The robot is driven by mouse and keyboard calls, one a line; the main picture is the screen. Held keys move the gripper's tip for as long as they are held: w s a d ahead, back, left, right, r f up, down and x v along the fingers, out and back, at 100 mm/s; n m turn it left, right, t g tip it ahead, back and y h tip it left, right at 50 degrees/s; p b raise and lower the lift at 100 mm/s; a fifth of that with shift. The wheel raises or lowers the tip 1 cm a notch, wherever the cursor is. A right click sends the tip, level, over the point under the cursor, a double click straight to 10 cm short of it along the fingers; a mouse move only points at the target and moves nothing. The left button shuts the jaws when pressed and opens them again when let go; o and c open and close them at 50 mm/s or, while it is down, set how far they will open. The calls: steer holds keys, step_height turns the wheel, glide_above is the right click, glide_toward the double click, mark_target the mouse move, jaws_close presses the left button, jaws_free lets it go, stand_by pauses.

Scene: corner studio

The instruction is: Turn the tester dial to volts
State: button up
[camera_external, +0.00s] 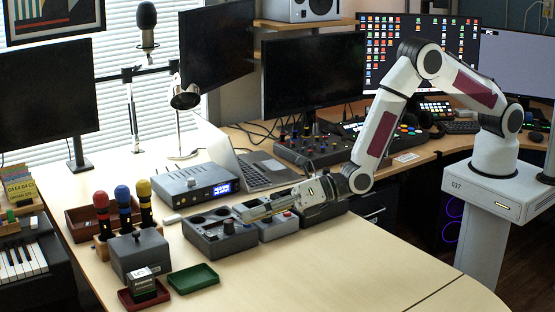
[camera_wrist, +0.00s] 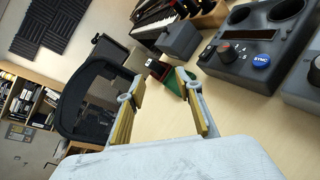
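A grey box (camera_external: 215,249) with two round wells sits on the desk left of my gripper (camera_external: 252,210). In the wrist view, this box (camera_wrist: 238,76) carries a black dial with a red mark (camera_wrist: 228,51) and a blue SYNC button (camera_wrist: 262,60). Its lettering is too small to read, so I cannot tell whether this is the tester dial or where it points. My gripper, also in the wrist view (camera_wrist: 160,78), is open and empty. Its fingers are apart, above the desk and left of the dial in that view.
A second grey box (camera_external: 279,232) with a red button stands just right of the first. A blue-lit display unit (camera_external: 190,187) stands behind. A green tray (camera_external: 193,279), a red tray (camera_external: 139,302) and a grey block (camera_external: 138,254) lie left. The desk front right is clear.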

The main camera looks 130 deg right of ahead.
steer(key=s+d+f+n+g+h, duration=0.2)
steer(key=s+n+g+h, duration=0.2)
steer(key=n, duration=1.1)
steer(key=s+d+f+n+g+h, duration=0.2)
steer(key=s+n+g, duration=0.6)
steer(key=n, duration=0.8)
steer(key=shift+s+d+f+h, duration=0.2)
steer(key=shift+f+h, duration=0.2)
steer(key=shift+h, duration=0.6)
steer(key=shift+w, duration=0.1)
steer(key=shift+x, duration=3.9)
